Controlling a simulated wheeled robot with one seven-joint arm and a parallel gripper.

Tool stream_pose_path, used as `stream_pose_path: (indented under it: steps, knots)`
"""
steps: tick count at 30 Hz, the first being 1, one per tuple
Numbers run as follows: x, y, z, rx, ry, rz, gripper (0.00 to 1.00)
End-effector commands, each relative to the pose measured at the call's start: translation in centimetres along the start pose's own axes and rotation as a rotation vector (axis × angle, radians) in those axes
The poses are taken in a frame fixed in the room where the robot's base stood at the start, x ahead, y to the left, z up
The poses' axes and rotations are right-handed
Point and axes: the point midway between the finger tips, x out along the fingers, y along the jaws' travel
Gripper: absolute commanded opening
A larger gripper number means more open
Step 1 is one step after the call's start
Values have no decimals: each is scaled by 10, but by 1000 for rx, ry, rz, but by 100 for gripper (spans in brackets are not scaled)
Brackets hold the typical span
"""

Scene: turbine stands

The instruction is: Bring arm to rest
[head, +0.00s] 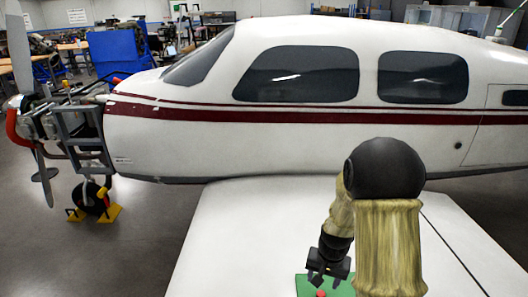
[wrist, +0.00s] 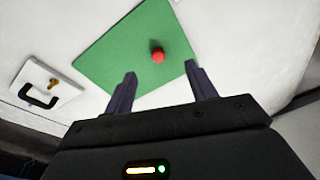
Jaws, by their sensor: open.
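My gripper (wrist: 164,92) is open and empty in the wrist view, its two dark fingers apart. Beyond the fingers lies a flat green mat (wrist: 122,58) on a white surface, with a small red round object (wrist: 157,56) on it. In the head view my arm is bent, and my gripper (head: 321,279) hangs low over the green mat (head: 304,284). The red object (head: 321,293) shows there at the bottom edge. My arm hides part of the mat.
The white aircraft wing (head: 230,240) spreads under my arm. The white fuselage (head: 220,135) with a dark red stripe stands behind it. A white plate with a black handle (wrist: 40,95) lies left of the mat. Yellow wheel chocks (head: 112,214) stand on the floor at left.

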Motion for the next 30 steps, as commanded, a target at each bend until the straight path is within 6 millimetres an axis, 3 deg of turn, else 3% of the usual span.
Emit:
stream_pose_path:
  steps: [9, 18, 30]
  knots:
    - [-39, 7, 58, -181, 79, -20, 56]
    - [-56, 21, 114, -329, 142, -14, 56]
    - [-60, 23, 120, -349, 147, -11, 56]
